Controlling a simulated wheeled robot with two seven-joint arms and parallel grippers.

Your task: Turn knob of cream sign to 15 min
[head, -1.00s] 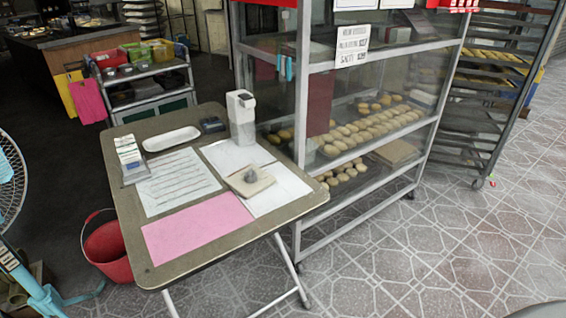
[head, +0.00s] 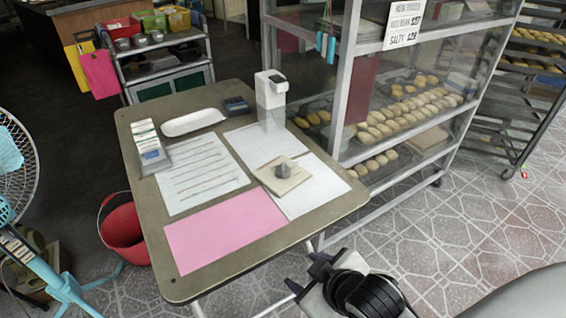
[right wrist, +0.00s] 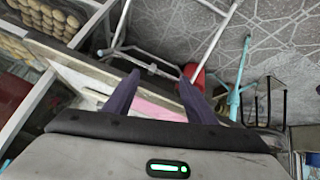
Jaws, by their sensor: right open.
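The cream sign (head: 268,172) is a small square plate lying flat on white paper near the right side of the folding table. A grey knob (head: 283,170) sits on its middle. My right gripper (head: 318,268) is at the bottom of the head view, off the table's front right edge and apart from the sign. In the right wrist view its two dark fingers (right wrist: 158,95) are spread with nothing between them. The sign and knob cannot be made out in the right wrist view. My left gripper is not in view.
The folding table (head: 185,287) also holds a white dispenser (head: 271,98), a white tray (head: 193,121), a card holder (head: 150,148) and a pink sheet (head: 225,232). A glass bun cabinet (head: 350,100) stands close behind its right side. A red bucket (head: 125,235) and fan (head: 15,165) are at left.

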